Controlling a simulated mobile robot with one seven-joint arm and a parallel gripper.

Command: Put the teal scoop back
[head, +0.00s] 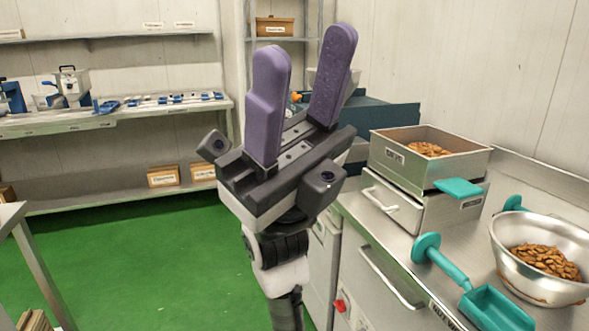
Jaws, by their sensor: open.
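A teal scoop (492,309) lies on the steel counter at the lower right, in front of the metal bowl. Its handle runs up and left to a round teal end disc (427,244). A flat teal piece (460,188) shows at the front right corner of the steel box, and another teal part (514,203) shows behind the bowl; I cannot tell what either belongs to. My gripper (305,48) is open and empty, its two purple fingers pointing up. It is raised in the middle of the view, left of the scoop and apart from it.
A steel box (388,160) of brown nuts sits on a drawer unit (400,206) on the counter (395,240). A metal bowl (510,262) of nuts stands at the right. Shelves (170,108) with tools line the back wall. Green floor (150,260) is open at left.

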